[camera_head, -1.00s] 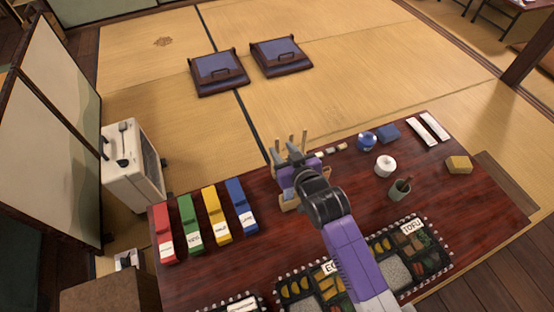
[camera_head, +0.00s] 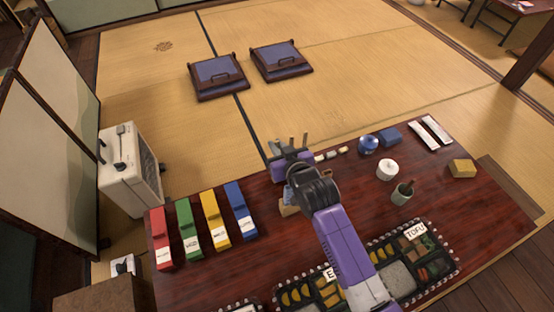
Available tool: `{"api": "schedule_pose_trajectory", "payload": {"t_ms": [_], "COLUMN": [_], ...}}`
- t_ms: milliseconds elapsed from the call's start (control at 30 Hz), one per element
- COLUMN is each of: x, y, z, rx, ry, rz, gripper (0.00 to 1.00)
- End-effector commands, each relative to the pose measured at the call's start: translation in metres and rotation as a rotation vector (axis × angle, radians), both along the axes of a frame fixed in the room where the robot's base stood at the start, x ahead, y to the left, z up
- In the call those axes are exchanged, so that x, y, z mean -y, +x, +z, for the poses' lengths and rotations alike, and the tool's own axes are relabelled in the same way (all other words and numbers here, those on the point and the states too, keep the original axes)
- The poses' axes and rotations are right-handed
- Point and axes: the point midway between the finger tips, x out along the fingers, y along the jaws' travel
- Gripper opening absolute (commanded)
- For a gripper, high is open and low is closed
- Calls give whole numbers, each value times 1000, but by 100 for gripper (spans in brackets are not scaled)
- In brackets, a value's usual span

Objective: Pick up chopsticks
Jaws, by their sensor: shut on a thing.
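My gripper (camera_head: 291,170) is over the middle of the dark red table, with my wrist and forearm in front of it. It is shut on thin upright sticks, which look like the chopsticks (camera_head: 304,140); their tops rise past the far side of the gripper. Their lower ends and the grip itself are hidden. A small light wooden holder (camera_head: 289,210) shows partly just below the gripper. I cannot tell whether the sticks are clear of it.
Red, green, yellow and blue boxes (camera_head: 240,212) stand at left on the table (camera_head: 270,250). A blue pot (camera_head: 368,145), white roll (camera_head: 387,169), dark cup (camera_head: 403,192) and yellow block (camera_head: 462,168) are at right. Food trays (camera_head: 440,290) line the front.

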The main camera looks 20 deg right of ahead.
Motion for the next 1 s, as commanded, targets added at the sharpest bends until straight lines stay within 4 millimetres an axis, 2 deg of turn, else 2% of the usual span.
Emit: {"api": "schedule_pose_trajectory", "payload": {"t_ms": [267, 467, 667, 1000], "x": [0, 0, 0, 0], "y": [0, 0, 0, 0], "z": [6, 28, 66, 143], "rx": [0, 2, 3, 4], "ry": [0, 0, 0, 0], "rz": [0, 0, 0, 0], "gripper": [0, 0, 0, 0]}}
